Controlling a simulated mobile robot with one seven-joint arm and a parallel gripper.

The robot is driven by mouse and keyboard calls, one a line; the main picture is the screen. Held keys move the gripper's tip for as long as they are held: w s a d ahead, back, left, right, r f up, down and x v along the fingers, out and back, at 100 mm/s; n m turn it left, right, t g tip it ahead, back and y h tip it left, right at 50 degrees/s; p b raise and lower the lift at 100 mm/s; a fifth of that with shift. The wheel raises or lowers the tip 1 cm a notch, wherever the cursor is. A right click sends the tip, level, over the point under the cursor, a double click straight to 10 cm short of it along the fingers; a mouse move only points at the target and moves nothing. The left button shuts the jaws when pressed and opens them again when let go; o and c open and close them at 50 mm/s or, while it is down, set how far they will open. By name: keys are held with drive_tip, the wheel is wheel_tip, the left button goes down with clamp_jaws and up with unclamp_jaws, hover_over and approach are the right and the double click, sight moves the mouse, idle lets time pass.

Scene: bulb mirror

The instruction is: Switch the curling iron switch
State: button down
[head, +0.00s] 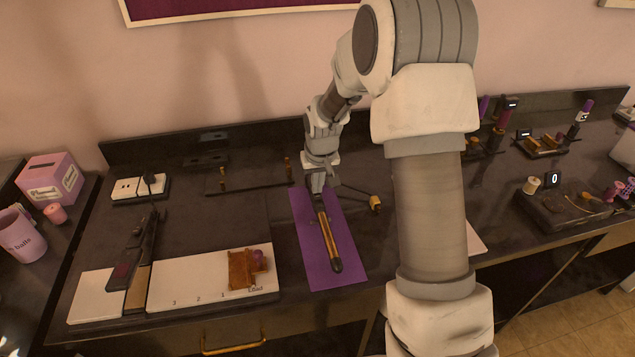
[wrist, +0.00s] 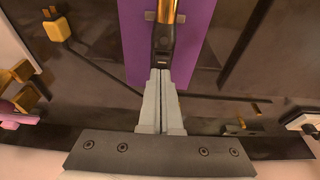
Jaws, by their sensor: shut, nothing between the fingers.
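The curling iron (head: 328,235), with a gold barrel and black ends, lies on a purple mat (head: 351,262) on the dark counter. In the wrist view, its black section (wrist: 163,38) lies just past my fingertips, with gold (wrist: 167,10) beyond it. My gripper (head: 318,191) is over the iron's far end, fingers together and empty. In the wrist view, my gripper (wrist: 160,75) is lined up with the iron, its tips at or very near the black section. I cannot tell whether they touch it. The switch cannot be clearly made out.
A gold plug (head: 375,203) on a dark cord lies right of the mat. A white board (head: 195,281) with a gold-brown block (head: 241,270) is at the front left. A low dark rack (head: 250,188) stands behind. My arm hides part of the counter's right.

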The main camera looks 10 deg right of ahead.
drive_tip(key=shift+w, duration=0.8)
